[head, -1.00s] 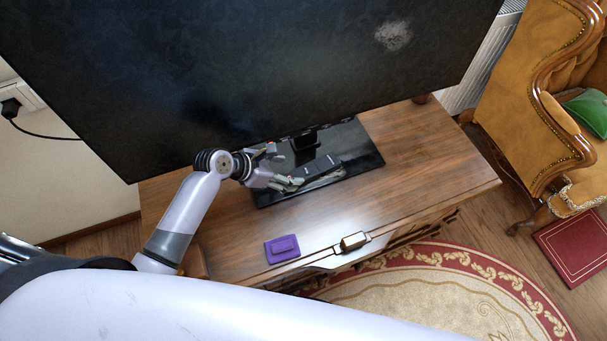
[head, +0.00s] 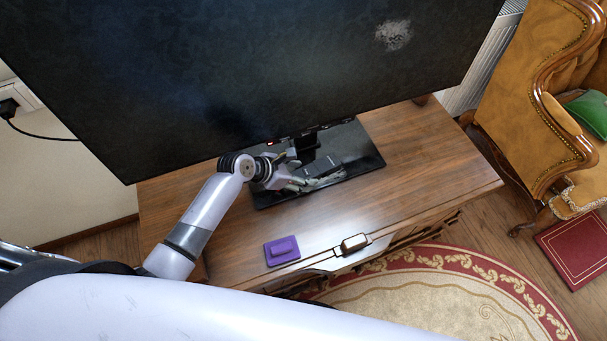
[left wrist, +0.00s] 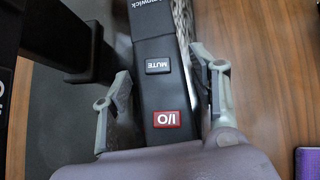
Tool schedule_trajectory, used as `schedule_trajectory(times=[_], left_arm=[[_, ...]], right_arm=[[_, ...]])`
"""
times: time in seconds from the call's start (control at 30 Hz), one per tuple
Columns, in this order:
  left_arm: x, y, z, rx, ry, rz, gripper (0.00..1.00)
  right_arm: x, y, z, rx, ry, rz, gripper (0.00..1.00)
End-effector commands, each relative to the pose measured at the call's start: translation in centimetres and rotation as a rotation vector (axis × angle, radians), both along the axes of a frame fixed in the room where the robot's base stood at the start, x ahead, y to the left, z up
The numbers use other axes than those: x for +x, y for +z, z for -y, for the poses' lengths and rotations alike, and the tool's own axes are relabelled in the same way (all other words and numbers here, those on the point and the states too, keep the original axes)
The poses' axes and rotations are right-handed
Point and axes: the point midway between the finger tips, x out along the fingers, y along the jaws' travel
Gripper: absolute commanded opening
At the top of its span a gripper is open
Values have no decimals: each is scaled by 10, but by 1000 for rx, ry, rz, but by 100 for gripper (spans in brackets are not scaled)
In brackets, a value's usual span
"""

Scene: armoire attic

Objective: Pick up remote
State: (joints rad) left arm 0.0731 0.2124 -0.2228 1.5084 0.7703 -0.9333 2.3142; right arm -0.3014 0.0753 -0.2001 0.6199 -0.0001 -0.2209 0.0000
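The black remote (head: 322,165) lies on the dark glass TV base on the wooden stand. In the left wrist view the remote (left wrist: 158,85) points up the picture, with a MUTE button and a red I/O button showing. My left gripper (head: 308,172) is at the near end of the remote. In the wrist view its two fingers (left wrist: 162,90) stand on either side of the remote, with a gap visible on each side, so it is open. My right gripper is not in view.
The large TV (head: 250,70) overhangs the stand (head: 430,170) close behind my left gripper, and its black post stands beside the remote. A purple object (head: 282,251) and a small brown object (head: 354,243) lie near the front edge. The stand's right side is clear.

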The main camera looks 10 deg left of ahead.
Motion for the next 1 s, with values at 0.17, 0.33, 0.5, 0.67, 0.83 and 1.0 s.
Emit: schedule_trajectory(times=[0.17,0.33,0.5,0.67,0.83,1.0], left_arm=[[0,0,0,1,0,-1,40],[0,0,0,1,0,-1,29],[0,0,0,1,0,-1,18],[0,0,0,-1,0,1,10],[0,1,0,-1,0,1,10],[0,6,0,0,-1,1,10]], right_arm=[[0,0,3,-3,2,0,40],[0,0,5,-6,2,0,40],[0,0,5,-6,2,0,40],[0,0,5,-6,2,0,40],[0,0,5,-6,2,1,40],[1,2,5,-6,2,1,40]])
